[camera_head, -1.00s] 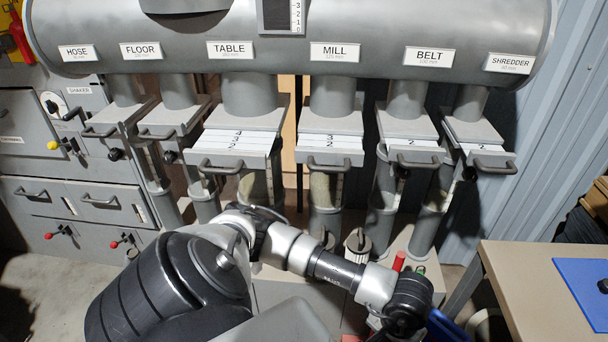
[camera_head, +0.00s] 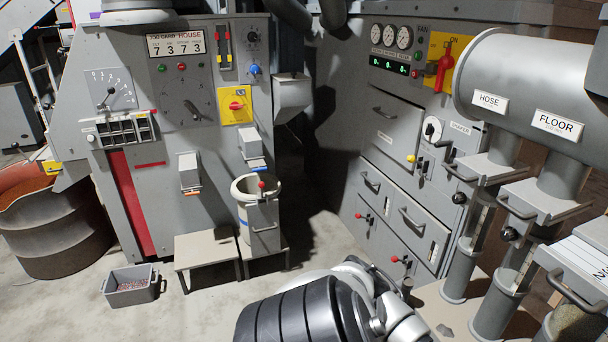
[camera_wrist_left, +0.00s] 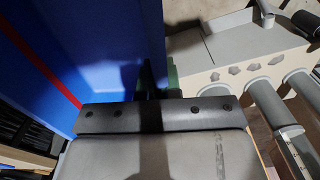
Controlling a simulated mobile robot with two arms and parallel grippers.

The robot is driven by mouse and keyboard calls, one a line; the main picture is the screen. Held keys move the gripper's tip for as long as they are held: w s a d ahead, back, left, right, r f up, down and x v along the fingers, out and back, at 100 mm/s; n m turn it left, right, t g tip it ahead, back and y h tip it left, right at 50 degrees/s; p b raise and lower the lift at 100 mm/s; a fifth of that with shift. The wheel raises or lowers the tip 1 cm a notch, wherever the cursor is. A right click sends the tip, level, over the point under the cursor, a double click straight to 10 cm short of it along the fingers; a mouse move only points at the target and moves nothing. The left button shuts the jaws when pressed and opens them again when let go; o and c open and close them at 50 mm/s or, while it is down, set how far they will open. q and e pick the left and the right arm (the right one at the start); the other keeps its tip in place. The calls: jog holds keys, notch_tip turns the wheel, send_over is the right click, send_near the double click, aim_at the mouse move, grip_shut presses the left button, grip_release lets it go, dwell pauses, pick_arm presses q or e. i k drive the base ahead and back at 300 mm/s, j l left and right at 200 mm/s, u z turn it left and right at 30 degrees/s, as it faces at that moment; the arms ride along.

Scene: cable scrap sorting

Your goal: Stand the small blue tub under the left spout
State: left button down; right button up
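In the head view, two small spouts hang from the grey machine front: the left spout (camera_head: 189,173) and one to its right (camera_head: 252,148). A low bench (camera_head: 205,248) under the left spout has a bare top. I cannot make out a small blue tub for certain. My left gripper shows in the left wrist view (camera_wrist_left: 158,82); its narrow dark green finger parts are too shadowed to read their opening. A large blue surface with a red stripe (camera_wrist_left: 85,45) lies beside it. My right gripper is out of view.
A grey bin with scrap (camera_head: 131,288) sits on the floor left of the bench. A rusty drum (camera_head: 55,235) stands at far left. The pipe manifold (camera_head: 530,80) and drawer cabinet (camera_head: 400,170) are at right. Floor before the bench is clear.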

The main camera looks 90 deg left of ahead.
aim_at(204, 244)
jog(key=j+u, duration=0.1)
jog(key=u, duration=0.4)
jog(key=j+u, duration=0.1)
jog(key=u, duration=0.4)
jog(key=i+u, duration=0.1)
jog(key=u, duration=0.4)
jog(key=j+u, duration=0.1)
jog(key=u, duration=0.4)
jog(key=i+j+u, duration=0.1)
jog(key=i+u, duration=0.2)
jog(key=u, duration=0.15)
jog(key=i+u, duration=0.25)
jog(key=u, duration=0.25)
jog(key=i+l+u, duration=0.15)
jog(key=u, duration=0.3)
jog(key=i+l+u, duration=0.25)
jog(key=u, duration=0.2)
jog(key=i+l, duration=0.05)
jog(key=i, duration=0.05)
